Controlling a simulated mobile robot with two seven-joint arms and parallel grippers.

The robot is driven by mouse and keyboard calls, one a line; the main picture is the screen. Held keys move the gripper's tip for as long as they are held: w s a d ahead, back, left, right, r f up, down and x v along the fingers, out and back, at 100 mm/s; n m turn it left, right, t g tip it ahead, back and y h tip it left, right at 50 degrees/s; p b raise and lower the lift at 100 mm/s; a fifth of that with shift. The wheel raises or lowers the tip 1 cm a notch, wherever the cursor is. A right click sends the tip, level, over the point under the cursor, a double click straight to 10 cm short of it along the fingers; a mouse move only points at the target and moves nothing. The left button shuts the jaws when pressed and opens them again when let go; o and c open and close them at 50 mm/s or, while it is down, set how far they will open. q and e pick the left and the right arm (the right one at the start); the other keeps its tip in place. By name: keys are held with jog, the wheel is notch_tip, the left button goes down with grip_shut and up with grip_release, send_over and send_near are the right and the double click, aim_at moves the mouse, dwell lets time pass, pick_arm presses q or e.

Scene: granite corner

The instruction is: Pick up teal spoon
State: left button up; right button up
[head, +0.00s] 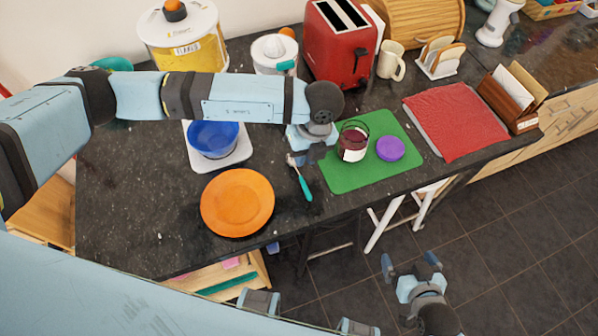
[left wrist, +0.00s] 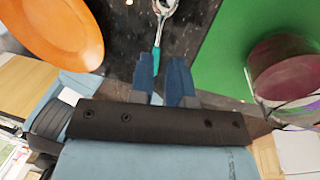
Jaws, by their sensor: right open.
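The teal spoon (head: 303,184) lies on the dark granite counter between the orange plate and the green mat, its metal bowl toward the back and its teal handle toward the front edge. The spoon (left wrist: 165,8) also shows in the left wrist view, its teal handle reaching down toward the fingers. My left gripper (head: 315,156) is above the counter by the spoon's bowl end and the mat. In the left wrist view its fingers (left wrist: 163,68) are apart, with nothing held between them. My right gripper (head: 412,264) is open and empty, over the floor in front of the counter.
The orange plate (head: 237,203) is left of the spoon. The green mat (head: 357,177) is right of it, bearing a dark red jar (head: 353,143) and a purple lid (head: 390,149). A blue bowl (head: 213,137) stands behind the plate. A red toaster (head: 341,45) stands behind my left gripper.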

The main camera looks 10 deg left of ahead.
aim_at(298, 172)
pick_arm(q)
jog(key=f, duration=0.1)
jog(key=f+p, duration=0.1)
jog(key=f, duration=0.1)
jog(key=a+f, duration=0.1)
jog(key=f, duration=0.1)
jog(key=shift+s+f+p, duration=0.15)
jog(key=shift+s+p, duration=0.15)
jog(key=shift+p, duration=0.05)
jog(key=shift+f, duration=0.1)
jog(key=shift+c, duration=0.3)
grip_shut()
